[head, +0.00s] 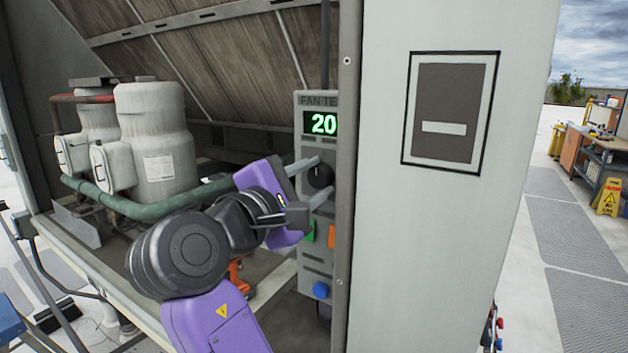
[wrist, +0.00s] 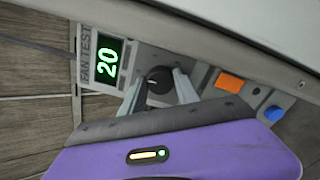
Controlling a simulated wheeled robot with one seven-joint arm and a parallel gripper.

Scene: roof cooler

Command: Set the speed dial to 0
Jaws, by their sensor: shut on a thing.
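The speed dial (head: 319,176) is a round black knob on the grey fan test panel (head: 312,270). It also shows in the wrist view (wrist: 158,80), with a pale mark on its face. The green display (head: 322,122) above it reads 20; the wrist view shows the same number (wrist: 107,62). My gripper (head: 318,179) is at the dial, its two fingers on either side of it. In the wrist view the fingers (wrist: 158,86) are shut on the dial. Parts of the dial's sides are hidden by the fingers.
Below the dial are an orange button (head: 331,236), a green one (head: 310,232) partly behind my gripper, and a blue knob (head: 320,290). A cabinet post (head: 347,200) stands close at the panel's right. Tanks (head: 157,140) and a green pipe (head: 130,203) lie left.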

